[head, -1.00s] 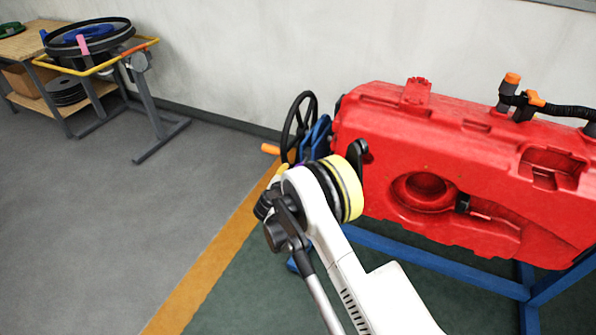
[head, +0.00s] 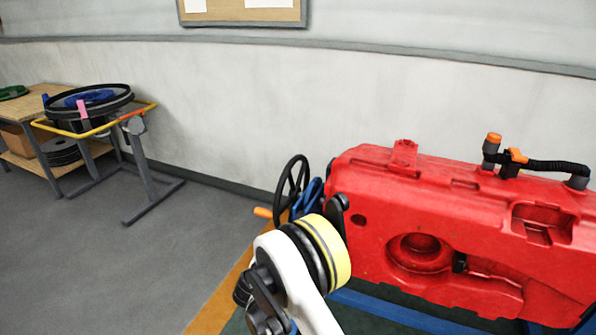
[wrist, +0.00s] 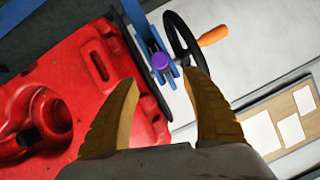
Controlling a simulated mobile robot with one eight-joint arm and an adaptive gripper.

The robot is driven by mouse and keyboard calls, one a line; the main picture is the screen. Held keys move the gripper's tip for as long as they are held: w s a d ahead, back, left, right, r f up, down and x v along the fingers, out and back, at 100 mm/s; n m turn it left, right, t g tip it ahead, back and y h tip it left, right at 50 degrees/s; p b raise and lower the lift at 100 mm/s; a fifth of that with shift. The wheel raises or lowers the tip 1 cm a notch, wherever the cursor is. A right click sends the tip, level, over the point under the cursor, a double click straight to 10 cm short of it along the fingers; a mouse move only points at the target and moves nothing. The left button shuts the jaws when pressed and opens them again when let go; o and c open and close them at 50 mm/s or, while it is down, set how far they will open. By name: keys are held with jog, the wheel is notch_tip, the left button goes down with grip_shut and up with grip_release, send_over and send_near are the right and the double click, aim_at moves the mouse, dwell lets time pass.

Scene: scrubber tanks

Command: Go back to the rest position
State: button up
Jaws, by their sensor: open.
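My gripper (wrist: 165,110) shows in the wrist view as two yellow-brown fingers spread wide apart with nothing between them. In the head view my white arm reaches up from the bottom centre, and its end hides the gripper fingers. The red tank (head: 450,230) lies to the right of my arm on a blue frame. It also shows at the left of the wrist view (wrist: 60,110), beyond the fingers. I cannot tell how far the fingers are from it.
A black handwheel (head: 291,190) with an orange handle (head: 263,212) stands at the tank's left end. A yellow-rimmed stand (head: 140,150) holds a round black part (head: 88,105) at the left, by a wooden table (head: 25,108). Grey floor (head: 100,270) between is clear.

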jog(key=s+d+r+n+g, duration=0.1)
jog(key=s+d+r+g, duration=0.15)
jog(key=d+r, duration=0.75)
jog(key=s+d+r+n+g, duration=0.15)
jog(key=s+d+r, duration=0.25)
jog(key=d+r, duration=0.65)
jog(key=s+d+r+n+y, duration=0.1)
jog(key=s+d, duration=0.1)
jog(key=s, duration=0.7)
jog(key=s+d+r+n+g+y, duration=0.1)
jog(key=s+d+r, duration=0.1)
jog(key=s, duration=0.8)
jog(key=s+d+r+n+g+y, duration=0.1)
jog(key=s+d, duration=0.3)
jog(key=s, duration=0.6)
jog(key=shift+d+r+n, duration=0.15)
jog(key=shift+r+n, duration=0.3)
jog(key=shift+r, duration=0.25)
jog(key=shift+c, duration=0.5)
